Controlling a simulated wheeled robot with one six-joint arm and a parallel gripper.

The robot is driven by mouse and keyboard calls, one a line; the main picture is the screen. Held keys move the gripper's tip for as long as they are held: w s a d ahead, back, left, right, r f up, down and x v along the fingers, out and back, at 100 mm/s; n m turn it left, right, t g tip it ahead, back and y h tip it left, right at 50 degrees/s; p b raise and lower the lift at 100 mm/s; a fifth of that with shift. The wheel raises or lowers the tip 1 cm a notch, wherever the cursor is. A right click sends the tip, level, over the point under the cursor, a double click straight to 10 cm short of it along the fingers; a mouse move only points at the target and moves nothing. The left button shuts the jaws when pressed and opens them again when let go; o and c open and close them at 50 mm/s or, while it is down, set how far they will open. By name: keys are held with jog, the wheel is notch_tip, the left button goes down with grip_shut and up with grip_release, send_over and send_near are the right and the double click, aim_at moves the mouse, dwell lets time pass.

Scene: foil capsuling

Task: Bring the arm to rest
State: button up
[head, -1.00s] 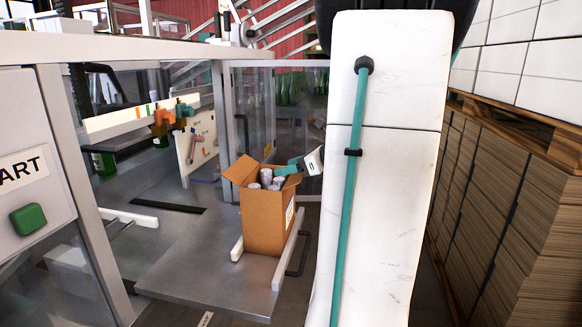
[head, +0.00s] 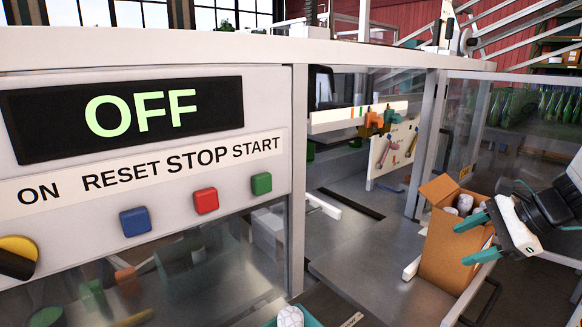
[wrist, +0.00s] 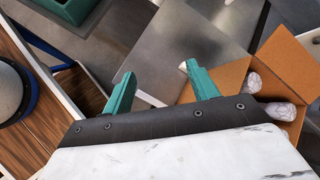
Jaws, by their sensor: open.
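My gripper (head: 461,244) is at the right of the head view, its two teal fingers apart with nothing between them. It is in front of an open cardboard box (head: 445,262) that holds pale rolls or sleeves (head: 464,204). In the wrist view my gripper (wrist: 158,72) is also open and empty, with the grey metal plate below it. The box (wrist: 283,52) lies just right of the right finger there. I cannot tell whether a finger touches the box.
A control panel (head: 120,215) reading OFF, with blue, red and green buttons and a yellow-black knob, fills the left. Behind glass are a tool board (head: 392,150) and a grey metal floor. A teal tray (head: 313,322) with a whitish item is at the bottom edge.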

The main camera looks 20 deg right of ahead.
jog(key=s+a+r+n+g+h, duration=0.1)
jog(key=s+a+n, duration=0.4)
jog(key=a+n, duration=0.6)
jog(key=s+a+r+n+g+h, duration=0.1)
jog(key=s+a+n+g+h, duration=0.3)
jog(key=a+n, duration=0.7)
jog(key=shift+s+g, duration=0.4)
jog(key=shift+s, duration=0.15)
